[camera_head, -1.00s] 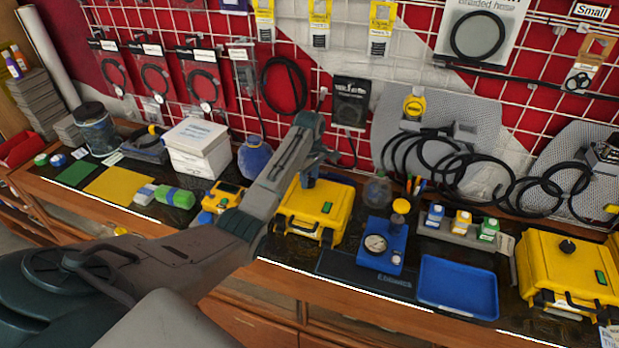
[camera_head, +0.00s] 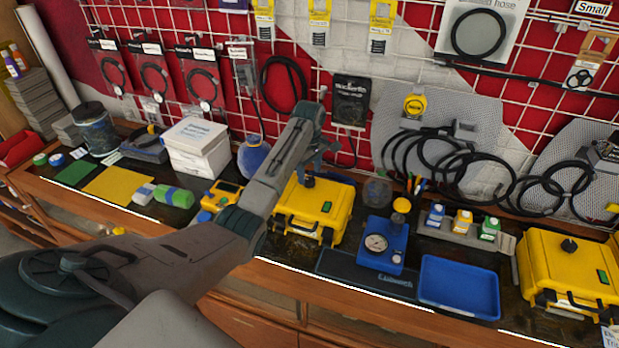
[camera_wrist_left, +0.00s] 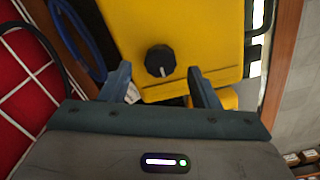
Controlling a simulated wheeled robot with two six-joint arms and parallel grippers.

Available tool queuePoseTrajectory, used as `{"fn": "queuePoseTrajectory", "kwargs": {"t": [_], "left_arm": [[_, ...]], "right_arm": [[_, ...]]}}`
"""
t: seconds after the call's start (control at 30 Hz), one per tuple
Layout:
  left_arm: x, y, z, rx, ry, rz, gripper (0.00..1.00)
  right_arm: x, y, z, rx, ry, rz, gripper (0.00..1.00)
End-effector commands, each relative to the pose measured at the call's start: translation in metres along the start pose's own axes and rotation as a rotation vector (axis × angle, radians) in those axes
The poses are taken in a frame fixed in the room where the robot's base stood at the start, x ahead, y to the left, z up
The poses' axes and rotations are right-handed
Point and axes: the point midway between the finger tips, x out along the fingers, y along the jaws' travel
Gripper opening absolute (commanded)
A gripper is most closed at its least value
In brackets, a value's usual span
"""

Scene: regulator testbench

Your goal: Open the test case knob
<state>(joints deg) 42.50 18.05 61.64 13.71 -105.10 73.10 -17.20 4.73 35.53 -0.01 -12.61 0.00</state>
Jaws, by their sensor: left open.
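The yellow test case (camera_head: 332,213) stands shut on the bench near the middle of the head view. Its black knob (camera_head: 308,181) is on top and shows close up in the left wrist view (camera_wrist_left: 160,61). My left gripper (camera_head: 318,163) is open and empty above the case, pointing down. In the wrist view its two fingers (camera_wrist_left: 158,74) are apart, and the knob lies between and just past the tips in the picture; the height gap is hard to tell. A second yellow case (camera_head: 570,262) with a similar knob stands at the right. My right gripper is out of view.
A blue regulator with gauge (camera_head: 384,246), a blue tray (camera_head: 459,287) and a small bottle rack (camera_head: 464,236) stand right of the middle case. A yellow meter (camera_head: 222,194) and white boxes (camera_head: 195,145) are left of it. A hose-hung grid wall rises behind.

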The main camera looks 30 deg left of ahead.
Motion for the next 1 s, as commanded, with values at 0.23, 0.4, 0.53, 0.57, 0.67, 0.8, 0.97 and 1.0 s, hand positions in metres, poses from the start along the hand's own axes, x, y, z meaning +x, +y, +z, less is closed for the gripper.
{"fn": "queuePoseTrajectory", "kwargs": {"t": [0.23,0.4,0.53,0.57,0.67,0.8,0.97,1.0], "left_arm": [[-0.051,0.001,0.000,-0.001,0.002,0.006,0.56],[-0.079,0.000,0.000,-0.001,0.001,0.000,0.56],[-0.084,0.000,0.000,-0.001,0.001,0.000,0.56],[-0.085,0.000,0.000,-0.001,0.001,0.000,0.56],[-0.085,0.000,0.000,-0.001,0.001,0.001,0.56],[-0.084,0.000,0.000,-0.001,0.001,0.001,0.56],[-0.084,0.000,0.000,-0.001,0.001,0.001,0.56],[-0.084,0.000,0.000,-0.001,0.001,0.001,0.56]], "right_arm": [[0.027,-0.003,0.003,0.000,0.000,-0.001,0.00],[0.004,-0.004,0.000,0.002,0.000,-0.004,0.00],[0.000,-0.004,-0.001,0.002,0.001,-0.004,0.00],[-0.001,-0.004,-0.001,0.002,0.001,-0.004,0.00],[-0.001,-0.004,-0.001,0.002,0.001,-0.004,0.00],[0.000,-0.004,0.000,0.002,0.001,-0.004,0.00],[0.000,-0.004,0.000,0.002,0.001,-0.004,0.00],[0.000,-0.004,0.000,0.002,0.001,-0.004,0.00]]}}
